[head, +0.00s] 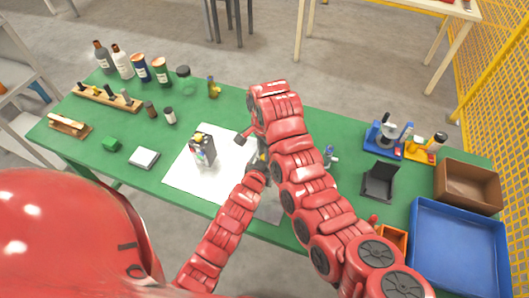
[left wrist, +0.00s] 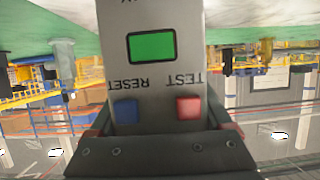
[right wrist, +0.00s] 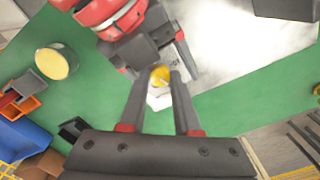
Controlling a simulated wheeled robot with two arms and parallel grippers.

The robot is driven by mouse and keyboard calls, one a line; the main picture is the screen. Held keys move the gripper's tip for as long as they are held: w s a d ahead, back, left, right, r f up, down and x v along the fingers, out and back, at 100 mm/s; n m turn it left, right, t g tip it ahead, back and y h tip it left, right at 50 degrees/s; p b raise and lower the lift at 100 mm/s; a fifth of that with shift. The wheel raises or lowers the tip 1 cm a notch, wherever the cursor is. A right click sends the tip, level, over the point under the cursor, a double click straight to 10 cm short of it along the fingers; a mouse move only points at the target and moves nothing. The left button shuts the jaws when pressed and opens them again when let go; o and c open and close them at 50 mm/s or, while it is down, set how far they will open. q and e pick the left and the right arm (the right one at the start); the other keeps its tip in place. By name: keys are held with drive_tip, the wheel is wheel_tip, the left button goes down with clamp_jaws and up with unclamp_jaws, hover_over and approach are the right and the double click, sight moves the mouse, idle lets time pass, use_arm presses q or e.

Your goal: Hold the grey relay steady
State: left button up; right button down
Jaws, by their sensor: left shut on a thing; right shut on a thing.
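The grey relay (left wrist: 155,60) fills the middle of the left wrist view. Its face carries a green screen, a blue RESET button and a red TEST button, with the lettering upside down. My left gripper (left wrist: 155,135) is shut on it. In the head view the relay is mostly hidden by my arms, beside the left gripper (head: 258,162). My right gripper (head: 243,138) is close by, up and to the left. In the right wrist view the right gripper (right wrist: 162,82) is shut on a small yellow-topped, whitish thing (right wrist: 160,75), whose full shape I cannot tell.
A white sheet (head: 185,173) lies on the green table (head: 330,220), with a dark grey device (head: 203,148) on it. Bottles stand at the back left. A black holder (head: 380,181), brown box (head: 468,185), blue tray (head: 456,250) and orange bin (head: 393,238) are at right.

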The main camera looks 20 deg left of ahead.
drive_tip(key=c, duration=0.6)
unclamp_jaws()
drive_tip(key=shift+r, duration=3.75)
